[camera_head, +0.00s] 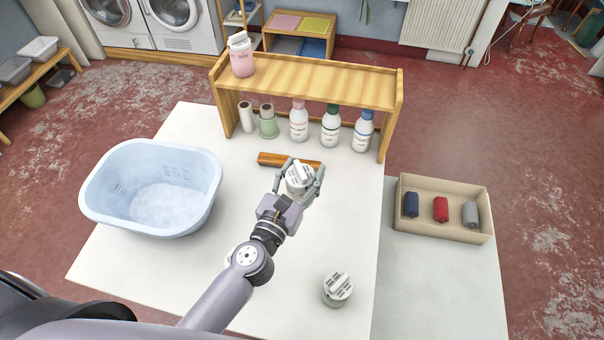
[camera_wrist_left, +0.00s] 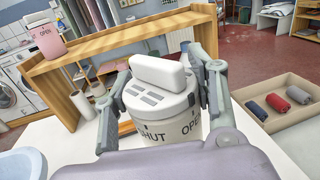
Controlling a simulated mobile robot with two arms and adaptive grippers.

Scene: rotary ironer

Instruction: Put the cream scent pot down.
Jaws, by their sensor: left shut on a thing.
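My left gripper (camera_head: 299,187) is shut on the cream scent pot (camera_head: 298,174) over the middle of the white table (camera_head: 225,263). In the left wrist view the cream scent pot (camera_wrist_left: 163,97) stands upright between the two fingers (camera_wrist_left: 168,88). Its pale lid has a raised bar handle and dark slots, and its body shows the words SHUT and OPEN. I cannot tell whether its base touches the table. Another pot (camera_head: 337,290) with a similar slotted lid stands at the table's front right. My right gripper is not in view.
A wooden shelf (camera_head: 320,81) at the back carries a pink pot (camera_head: 241,55), with several bottles beneath. A brown wooden bar (camera_head: 286,160) lies behind my gripper. A blue basket (camera_head: 150,187) stands left, a tray (camera_head: 442,230) of rolled cloths right. The front right table is mostly clear.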

